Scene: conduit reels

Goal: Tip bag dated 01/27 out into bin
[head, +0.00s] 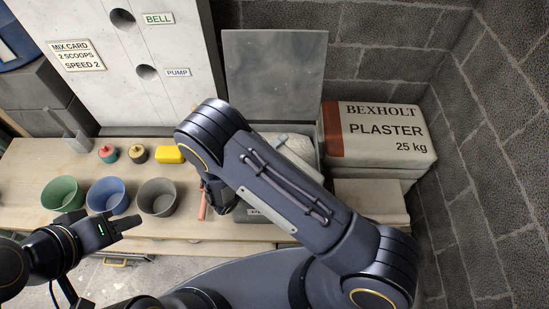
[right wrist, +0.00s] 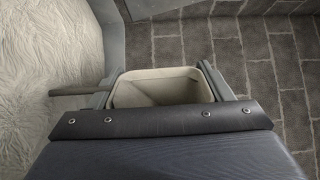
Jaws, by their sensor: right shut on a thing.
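My right arm crosses the middle of the head view and hides most of the bin (head: 256,212), whose grey lid (head: 275,75) stands open. White powder (right wrist: 50,60) fills the left of the right wrist view. There the fingers of my right gripper (right wrist: 163,88) show on either side of a pale hollow thing (right wrist: 150,76), open toward the camera; I cannot tell what it is. A Bexholt plaster bag (head: 390,130) lies flat on the stack at the right. No date shows on it. My left gripper (head: 98,230) is open and empty at the lower left.
Green (head: 62,193), blue (head: 107,196) and grey (head: 158,197) buckets stand on the wooden bench (head: 30,165). A yellow block (head: 169,154) is behind them. An orange handle (head: 203,205) shows beside my right arm. Block walls (head: 490,130) close the right side.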

